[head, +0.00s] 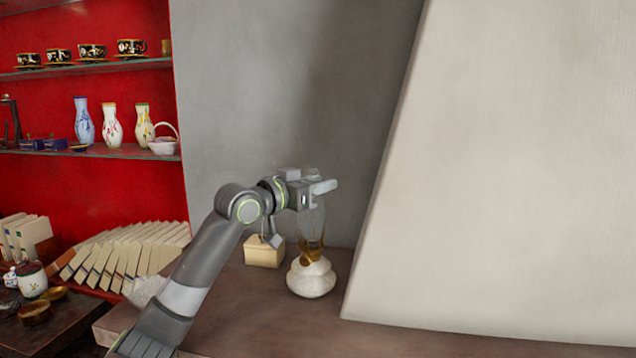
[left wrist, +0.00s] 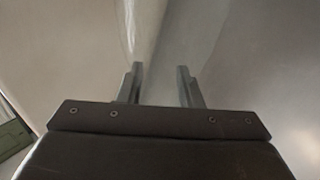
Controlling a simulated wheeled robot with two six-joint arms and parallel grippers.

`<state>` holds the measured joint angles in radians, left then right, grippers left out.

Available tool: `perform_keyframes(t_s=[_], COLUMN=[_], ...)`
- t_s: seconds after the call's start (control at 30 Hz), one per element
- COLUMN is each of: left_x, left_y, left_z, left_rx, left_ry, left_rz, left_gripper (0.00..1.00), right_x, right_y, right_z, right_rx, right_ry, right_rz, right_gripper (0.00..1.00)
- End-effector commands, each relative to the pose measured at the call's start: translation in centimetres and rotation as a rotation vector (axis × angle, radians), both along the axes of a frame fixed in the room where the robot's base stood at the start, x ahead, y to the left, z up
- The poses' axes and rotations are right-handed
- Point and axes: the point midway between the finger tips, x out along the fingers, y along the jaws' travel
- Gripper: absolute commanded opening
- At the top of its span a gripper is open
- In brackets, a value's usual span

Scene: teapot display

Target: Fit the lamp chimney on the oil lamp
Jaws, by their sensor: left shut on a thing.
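The oil lamp (head: 311,279) stands upright on the brown counter, with a round white base and an amber-brass burner on top. The clear glass lamp chimney (head: 312,221) is upright above it, its lower end at the burner. I cannot tell whether it rests on the burner or hangs just over it. My left gripper (head: 321,189) is shut on the upper part of the chimney. In the left wrist view, the fingers of the left gripper (left wrist: 161,82) stand apart with the see-through glass faint between them. My right gripper is not in view.
A small cream box (head: 264,252) stands left of the lamp. A large pale slanted panel (head: 500,160) rises close on the right, and a grey wall (head: 285,90) stands behind. Shelves with cups and vases (head: 112,125) are at the far left. The counter front (head: 400,342) is clear.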

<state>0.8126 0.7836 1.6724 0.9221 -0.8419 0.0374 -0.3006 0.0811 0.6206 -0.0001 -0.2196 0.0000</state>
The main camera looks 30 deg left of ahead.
Motion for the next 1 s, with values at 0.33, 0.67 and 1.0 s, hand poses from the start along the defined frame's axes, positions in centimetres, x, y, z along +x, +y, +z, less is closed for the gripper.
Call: perform_keyframes(t_s=[0.33, 0.67, 1.0], left_x=[0.0, 0.0, -3.4], left_y=[0.0, 0.0, 1.3], left_z=[-0.5, -0.2, 0.2], left_rx=[0.000, 0.001, 0.007], left_ry=[-0.001, -0.001, -0.001], left_rz=[0.000, 0.000, 0.003], left_gripper=[0.54, 0.56, 0.56], right_x=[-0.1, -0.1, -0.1], right_y=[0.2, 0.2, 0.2], right_z=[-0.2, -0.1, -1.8], right_rx=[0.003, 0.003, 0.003], right_ry=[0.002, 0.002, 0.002], right_rz=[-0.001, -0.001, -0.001], right_gripper=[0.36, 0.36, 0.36])
